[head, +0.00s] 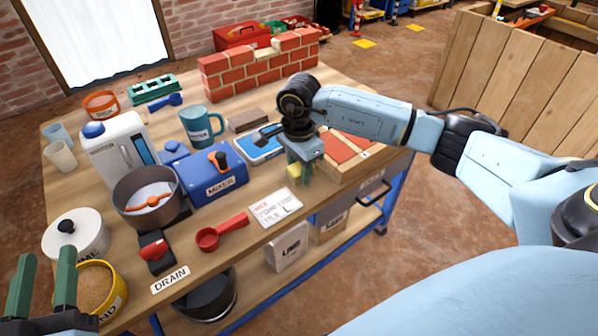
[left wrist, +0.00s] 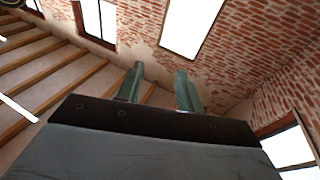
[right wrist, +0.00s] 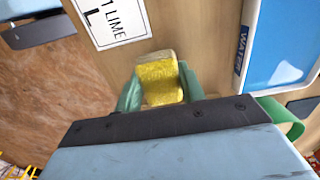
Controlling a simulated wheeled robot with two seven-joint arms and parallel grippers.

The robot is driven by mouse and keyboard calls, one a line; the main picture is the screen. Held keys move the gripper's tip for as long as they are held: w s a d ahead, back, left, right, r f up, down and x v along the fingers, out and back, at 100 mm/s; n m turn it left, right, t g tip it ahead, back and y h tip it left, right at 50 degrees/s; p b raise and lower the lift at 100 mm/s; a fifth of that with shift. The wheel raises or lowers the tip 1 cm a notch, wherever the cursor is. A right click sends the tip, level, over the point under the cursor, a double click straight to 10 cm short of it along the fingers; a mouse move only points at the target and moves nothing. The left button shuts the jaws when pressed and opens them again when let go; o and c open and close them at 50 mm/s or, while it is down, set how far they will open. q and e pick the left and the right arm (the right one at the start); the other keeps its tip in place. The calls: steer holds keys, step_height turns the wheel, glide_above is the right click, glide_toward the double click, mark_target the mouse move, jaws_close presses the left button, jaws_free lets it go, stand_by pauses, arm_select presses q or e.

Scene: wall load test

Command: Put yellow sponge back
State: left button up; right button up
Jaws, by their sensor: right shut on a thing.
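The yellow sponge (right wrist: 159,80) is between the green fingers of my right gripper (right wrist: 157,88) in the right wrist view, and the gripper is shut on it. In the head view the sponge (head: 293,170) shows just below the right gripper (head: 300,172), over the table near its front edge. A blue tray (head: 262,146) marked WATER lies next to it; its edge also shows in the right wrist view (right wrist: 285,45). My left gripper (head: 65,275) is at the lower left of the head view, fingers apart and empty; the left wrist view (left wrist: 160,90) shows it open, facing the walls.
A brick wall (head: 260,67) stands at the back. A yellow bucket (head: 100,290) is beside my left gripper.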

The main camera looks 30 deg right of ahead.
arm_select(q)
steer(key=shift+s+d+r+t, duration=0.15)
steer(key=shift+r+t, duration=0.25)
steer(key=shift+r, duration=0.25)
arm_select(e)
steer(key=shift+f, duration=0.35)
arm_select(q)
steer(key=shift+r, duration=0.1)
arm_select(e)
steer(key=shift+f, duration=0.1)
steer(key=shift+f, duration=0.1)
steer(key=o, duration=0.9)
arm_select(q)
steer(key=shift+s+r+t, duration=0.1)
steer(key=shift+r+t, duration=0.15)
steer(key=shift+t, duration=0.05)
arm_select(e)
steer(key=shift+o, duration=0.2)
